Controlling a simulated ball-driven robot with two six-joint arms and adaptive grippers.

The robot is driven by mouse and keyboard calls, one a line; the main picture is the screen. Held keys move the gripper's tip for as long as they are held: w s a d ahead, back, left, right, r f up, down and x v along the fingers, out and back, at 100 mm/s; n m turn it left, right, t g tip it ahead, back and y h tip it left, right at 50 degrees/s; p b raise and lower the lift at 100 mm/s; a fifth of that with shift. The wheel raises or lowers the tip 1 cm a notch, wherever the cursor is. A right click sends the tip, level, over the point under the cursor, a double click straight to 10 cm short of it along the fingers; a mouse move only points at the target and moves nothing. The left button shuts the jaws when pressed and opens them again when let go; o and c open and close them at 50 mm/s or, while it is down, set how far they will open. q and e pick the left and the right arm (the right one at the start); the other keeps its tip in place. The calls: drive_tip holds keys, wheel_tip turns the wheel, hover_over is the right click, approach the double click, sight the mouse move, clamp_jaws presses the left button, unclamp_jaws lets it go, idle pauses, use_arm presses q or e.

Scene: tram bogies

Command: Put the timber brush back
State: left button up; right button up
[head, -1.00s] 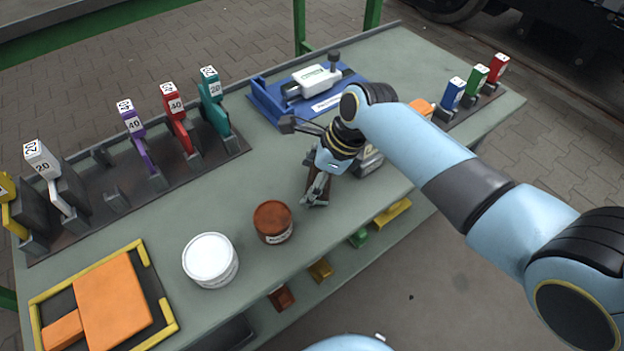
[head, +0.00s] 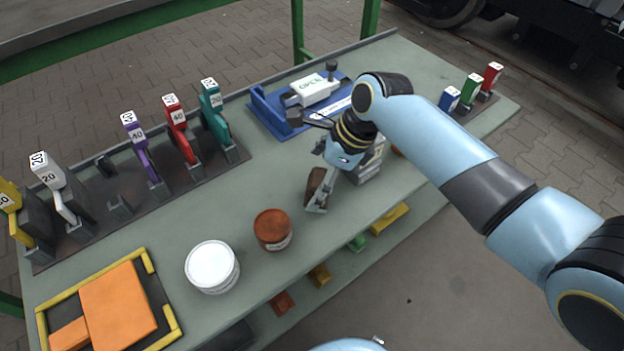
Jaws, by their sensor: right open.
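A dark brown piece (head: 315,181), likely the timber brush, shows at the fingers of my right gripper (head: 318,200), above or on the green bench top. It is partly hidden by the gripper, and I cannot tell whether they touch. The right gripper is open and points down at the middle of the bench. The dark rack (head: 95,215) on the left holds yellow, white, purple (head: 143,155), red and teal tools with number labels. A place (head: 119,206) between the white and purple ones is empty. My left gripper is not in view.
A brown pot (head: 272,229) and a white tub (head: 212,266) stand near the front edge. An orange block (head: 118,305) lies in a yellow-cornered frame. A blue tray (head: 268,115) with a white device is behind. A grey box (head: 370,163) is close right of the gripper.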

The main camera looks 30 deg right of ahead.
drive_tip(key=p+v, duration=0.2)
drive_tip(key=v, duration=0.5)
drive_tip(key=shift+r, duration=0.2)
drive_tip(key=shift+s, duration=0.1)
